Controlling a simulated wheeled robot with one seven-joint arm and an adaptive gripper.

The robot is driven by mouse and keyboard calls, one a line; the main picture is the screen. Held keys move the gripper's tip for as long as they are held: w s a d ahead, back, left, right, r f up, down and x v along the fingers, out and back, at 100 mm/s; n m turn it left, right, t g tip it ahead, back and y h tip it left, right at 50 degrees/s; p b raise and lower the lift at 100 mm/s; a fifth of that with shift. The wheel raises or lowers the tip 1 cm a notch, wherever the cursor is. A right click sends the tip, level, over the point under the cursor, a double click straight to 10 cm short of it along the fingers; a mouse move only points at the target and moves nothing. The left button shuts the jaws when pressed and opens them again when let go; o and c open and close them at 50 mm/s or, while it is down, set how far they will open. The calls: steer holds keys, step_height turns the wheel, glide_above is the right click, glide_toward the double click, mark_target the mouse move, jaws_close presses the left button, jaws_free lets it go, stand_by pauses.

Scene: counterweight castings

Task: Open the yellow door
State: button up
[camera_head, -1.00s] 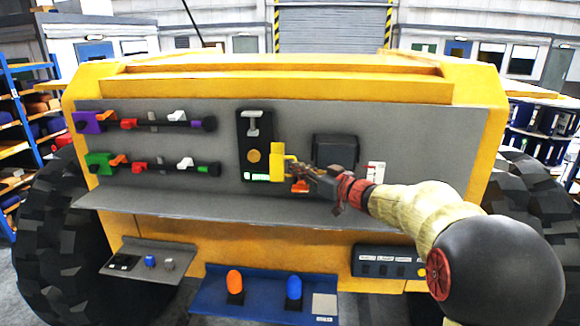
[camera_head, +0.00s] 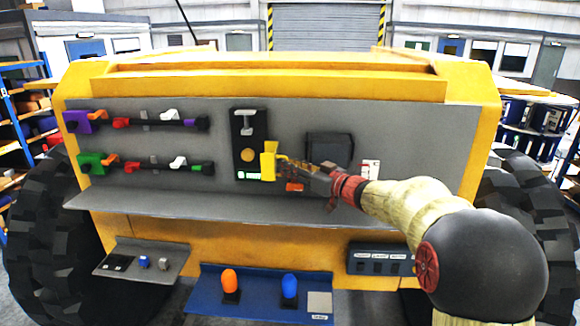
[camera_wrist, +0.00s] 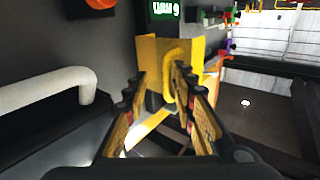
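The yellow door (camera_head: 268,161) is a small yellow panel at the right edge of a black plate (camera_head: 240,137) on the grey front of the machine. How far it stands open I cannot tell. In the wrist view the yellow door (camera_wrist: 150,52) has a looped yellow handle (camera_wrist: 171,75) on its face. My gripper (camera_head: 284,167) reaches in from the right, close beside the door. In the wrist view my gripper (camera_wrist: 160,80) has its fingers apart, with the handle between or just beyond the tips, nearer the right finger. Contact cannot be made out.
A dark box (camera_head: 330,147) is just right and behind my gripper. An orange block (camera_head: 294,187) lies below it. Rails with coloured clamps (camera_head: 140,123) are at the left. A grey ledge (camera_head: 220,207) runs beneath. A thick pale bar (camera_wrist: 50,88) is left in the wrist view.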

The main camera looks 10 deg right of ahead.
steer(key=shift+r, duration=0.7)
steer(key=f+v, duration=0.1)
steer(key=v, duration=1)
steer(key=shift+s+d+f, duration=0.25)
steer(key=shift+s, duration=0.1)
steer(key=shift+s, duration=0.1)
